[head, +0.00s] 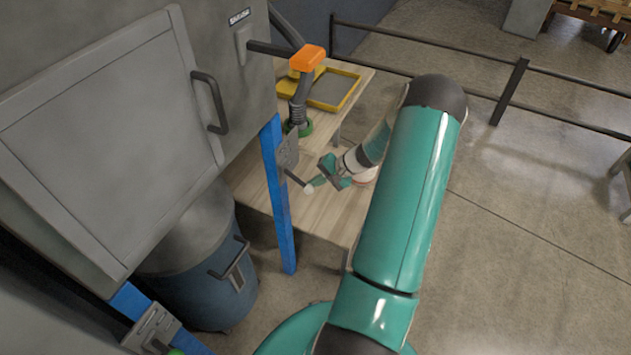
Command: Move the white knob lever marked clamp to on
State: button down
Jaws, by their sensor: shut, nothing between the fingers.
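A lever with a small white knob (308,189) sticks out from a grey plate (287,152) on the blue upright, angled down to the right. No "clamp" or "on" marking is readable at this size. My gripper (316,182) is shut and empty, close beside the white knob on its right. I cannot tell whether its fingertips touch the knob. The arm comes in from the right and does not hide the knob.
The blue post (278,205) stands beside a wooden bench (325,208). Above are an orange-handled lever (307,58) and a yellow-rimmed tray (345,92). A large grey cabinet (120,100) and a blue drum (205,275) fill the left. Open floor (540,240) lies right, behind it a dark rail (510,90).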

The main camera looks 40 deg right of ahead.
jog(key=shift+r+g, duration=0.25)
jog(key=shift+g, duration=0.05)
